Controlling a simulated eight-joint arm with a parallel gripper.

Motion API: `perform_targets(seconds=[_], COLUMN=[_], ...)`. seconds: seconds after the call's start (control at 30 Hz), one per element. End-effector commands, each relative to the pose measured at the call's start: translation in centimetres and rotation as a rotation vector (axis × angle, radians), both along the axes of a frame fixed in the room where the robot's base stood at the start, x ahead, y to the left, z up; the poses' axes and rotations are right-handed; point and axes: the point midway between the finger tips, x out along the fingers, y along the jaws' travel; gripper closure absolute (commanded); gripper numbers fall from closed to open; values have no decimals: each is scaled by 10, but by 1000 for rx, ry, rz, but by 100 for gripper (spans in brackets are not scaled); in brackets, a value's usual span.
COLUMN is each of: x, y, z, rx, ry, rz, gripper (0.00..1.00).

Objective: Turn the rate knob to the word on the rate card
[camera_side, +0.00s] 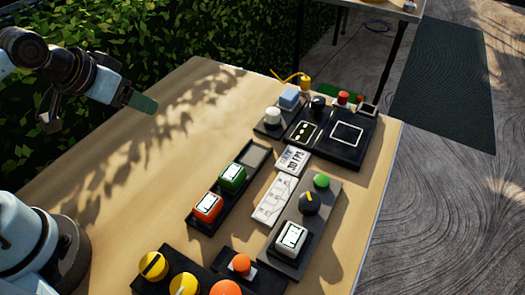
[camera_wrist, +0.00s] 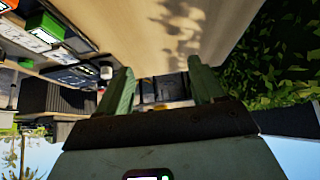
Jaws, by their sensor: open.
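A dark round knob (camera_side: 309,202) with a yellow pointer mark sits on a long grey panel (camera_side: 284,262), between a green button and a white block with a display. It may be the rate knob; its scale words are too small to read. A small white card (camera_side: 293,159) lies above and left of it, with large print that looks like a number and "FPS", hard to read exactly. My gripper (camera_side: 142,102) is raised at the upper left, far from the panel. In the wrist view my gripper (camera_wrist: 160,92) has its two green fingers apart with nothing between them.
Left of the cards is a black tray (camera_side: 254,156) with orange and green blocks. Yellow knobs (camera_side: 153,265) and an orange button (camera_side: 240,264) stand at the near edge. A larger black console (camera_side: 348,160) is at the back right. The table's left half is clear.

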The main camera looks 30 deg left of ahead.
Motion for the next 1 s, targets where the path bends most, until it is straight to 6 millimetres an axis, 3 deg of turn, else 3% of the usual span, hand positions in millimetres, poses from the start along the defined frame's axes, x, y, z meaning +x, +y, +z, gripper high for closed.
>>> perform_targets(seconds=[0.2, 0.37, 0.7, 1.0], x=[3, 20, 61, 66], y=[-5, -32, -141, -257], z=[3, 19, 46, 38], rx=[-5, -23, -31, 31], ry=[11, 73, 289, 473], rz=[-11, -63, -218, -332], gripper=[33, 33, 33, 33])
